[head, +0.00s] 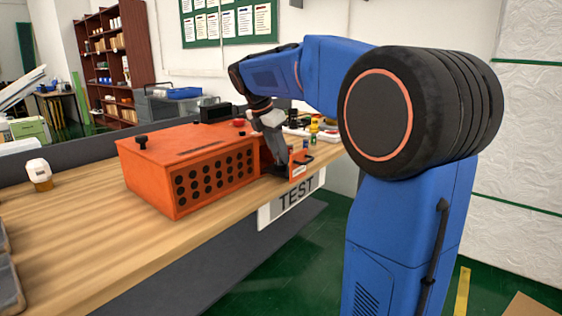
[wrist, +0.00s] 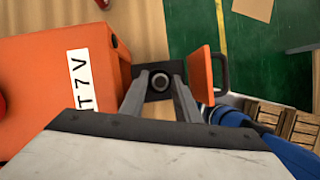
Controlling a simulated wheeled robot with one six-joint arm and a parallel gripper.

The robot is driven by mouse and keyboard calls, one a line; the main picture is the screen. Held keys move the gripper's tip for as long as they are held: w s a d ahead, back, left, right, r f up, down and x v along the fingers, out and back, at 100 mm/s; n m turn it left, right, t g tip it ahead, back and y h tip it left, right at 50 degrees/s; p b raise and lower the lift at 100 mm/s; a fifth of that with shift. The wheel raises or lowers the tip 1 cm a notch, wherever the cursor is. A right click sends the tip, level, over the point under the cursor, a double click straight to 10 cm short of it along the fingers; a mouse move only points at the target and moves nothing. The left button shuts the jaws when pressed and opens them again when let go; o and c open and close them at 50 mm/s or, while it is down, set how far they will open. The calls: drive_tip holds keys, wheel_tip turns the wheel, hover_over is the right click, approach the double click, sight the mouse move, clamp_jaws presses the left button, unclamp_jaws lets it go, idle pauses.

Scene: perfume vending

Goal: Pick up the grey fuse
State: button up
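The orange box (head: 190,170) stands on the wooden bench, with several dark round holes in its front. Its orange drawer front (head: 299,165) with a dark handle is pulled out at its right end; the drawer front also shows in the wrist view (wrist: 200,84). My gripper (head: 280,168) points down between box and drawer front. In the wrist view, a small round grey part with a dark centre, probably the grey fuse (wrist: 158,83), sits in a dark holder between my two spread fingers. I cannot tell whether the fingers touch it. The fingers hide part of the holder.
A white TEST sign (head: 292,203) hangs at the bench edge. A white-capped amber bottle (head: 39,174) stands at the left, and small bottles (head: 313,130) stand behind my gripper. The bench (head: 90,235) is clear in front of the box.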

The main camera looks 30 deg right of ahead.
drive_tip(key=shift+c, duration=0.6)
clamp_jaws()
drive_tip(key=shift+r, duration=0.1)
wheel_tip(320, 180, up, 10)
